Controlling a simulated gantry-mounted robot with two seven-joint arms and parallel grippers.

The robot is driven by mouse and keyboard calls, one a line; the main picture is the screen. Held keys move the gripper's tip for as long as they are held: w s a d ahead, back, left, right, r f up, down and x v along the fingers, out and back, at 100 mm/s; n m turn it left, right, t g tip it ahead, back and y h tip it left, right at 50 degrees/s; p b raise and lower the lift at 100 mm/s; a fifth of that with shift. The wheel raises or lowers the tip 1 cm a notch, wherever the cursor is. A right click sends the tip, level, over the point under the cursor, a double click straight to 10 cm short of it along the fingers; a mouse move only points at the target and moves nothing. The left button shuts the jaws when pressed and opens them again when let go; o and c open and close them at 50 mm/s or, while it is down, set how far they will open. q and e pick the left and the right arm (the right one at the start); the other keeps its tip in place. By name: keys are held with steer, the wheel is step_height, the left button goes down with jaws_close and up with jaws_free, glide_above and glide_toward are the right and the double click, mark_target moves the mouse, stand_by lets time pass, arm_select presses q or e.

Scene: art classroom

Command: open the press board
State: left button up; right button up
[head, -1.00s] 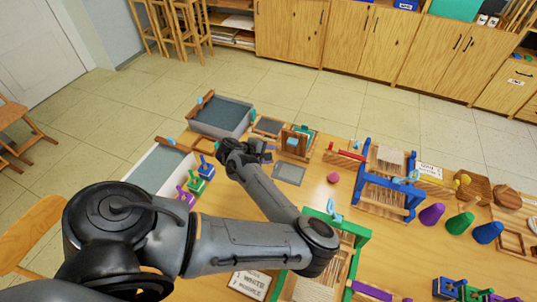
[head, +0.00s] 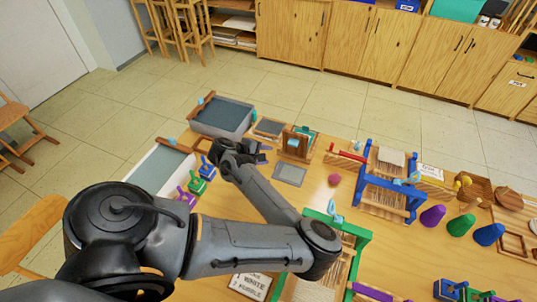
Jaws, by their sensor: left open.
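What looks like the press board (head: 296,143) is a small wooden piece with a teal part, at the far edge of the table in the head view. Its wooden board appears raised, but it is too small to tell how far it is open. My left gripper (head: 262,152) is open and empty, to the left of it and apart from it, above the table. My right gripper is not in view.
A grey-blue tray (head: 222,117) stands behind my left gripper. A flat grey plate (head: 289,174) lies in front of the wooden piece. A blue-framed loom (head: 390,183) and a green-framed loom (head: 348,232) stand to the right. Coloured cones (head: 461,225) stand further right.

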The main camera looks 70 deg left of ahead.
arm_select(q)
steer(key=v, duration=0.7)
steer(key=shift+s+r, duration=0.25)
steer(key=shift+s, duration=0.05)
steer(key=shift+d, duration=0.1)
